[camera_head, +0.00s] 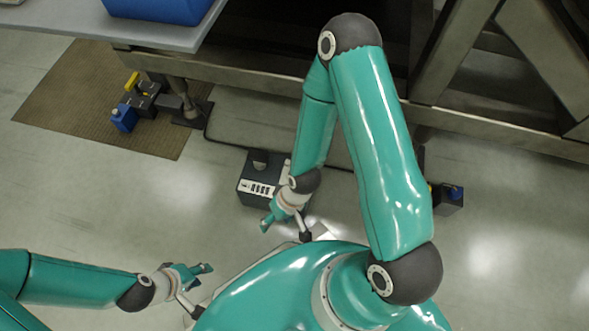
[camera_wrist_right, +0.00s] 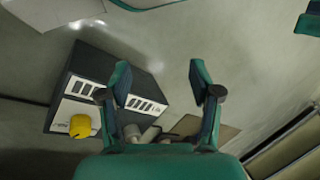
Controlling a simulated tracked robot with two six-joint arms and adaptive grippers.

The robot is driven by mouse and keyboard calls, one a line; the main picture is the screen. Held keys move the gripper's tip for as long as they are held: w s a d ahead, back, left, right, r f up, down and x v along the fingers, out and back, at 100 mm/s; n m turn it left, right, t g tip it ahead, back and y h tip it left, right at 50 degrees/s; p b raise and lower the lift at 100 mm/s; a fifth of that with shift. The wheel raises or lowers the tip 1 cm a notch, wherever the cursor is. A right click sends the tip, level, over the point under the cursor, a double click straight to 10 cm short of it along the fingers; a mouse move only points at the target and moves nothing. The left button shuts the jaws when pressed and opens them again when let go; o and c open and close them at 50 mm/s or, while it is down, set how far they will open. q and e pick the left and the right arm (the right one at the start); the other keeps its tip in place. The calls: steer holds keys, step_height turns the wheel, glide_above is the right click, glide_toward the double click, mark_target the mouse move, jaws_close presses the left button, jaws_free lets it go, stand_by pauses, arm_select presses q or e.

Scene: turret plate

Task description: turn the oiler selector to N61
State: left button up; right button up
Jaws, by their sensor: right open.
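The likely oiler is a dark box (camera_head: 252,196) on the floor below the frame, with a white panel of small windows; it also shows in the right wrist view (camera_wrist_right: 101,64). A yellow knob (camera_wrist_right: 80,126), which looks like the selector, sits on its light panel in the right wrist view. The markings are too small to read, so I cannot tell its setting. My right gripper (camera_wrist_right: 161,82) is open and empty, its fingers apart from the knob, which lies left of them in the picture. My left gripper (camera_head: 196,273) is away at the lower left, its opening unclear.
A blue bin (camera_head: 158,8) rests on a grey shelf (camera_head: 176,36). Heavy metal framing (camera_head: 480,118) bounds the back. Floor at right is mostly clear.

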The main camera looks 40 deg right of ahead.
steer(key=w+d+r+n+h+p, duration=0.2)
steer(key=w+d+r+n+p, duration=0.15)
steer(key=w+d+n, duration=0.35)
steer(key=w+d+r+n+h+p, duration=0.2)
steer(key=w+d+r+n+p, duration=0.15)
steer(key=w+d+n, duration=0.35)
steer(key=shift+m+g, duration=0.3)
steer(key=shift+m, duration=0.2)
steer(key=f+b, duration=0.2)
steer(key=f, duration=0.3)
steer(key=s+d+f+b, duration=0.1)
steer(key=f+b, duration=0.2)
steer(key=f, duration=0.2)
steer(key=f+b, duration=0.2)
steer(key=f, duration=0.3)
steer(key=shift+s+d+f, duration=0.2)
steer(key=shift+d+f, duration=0.05)
steer(key=shift+f, duration=0.15)
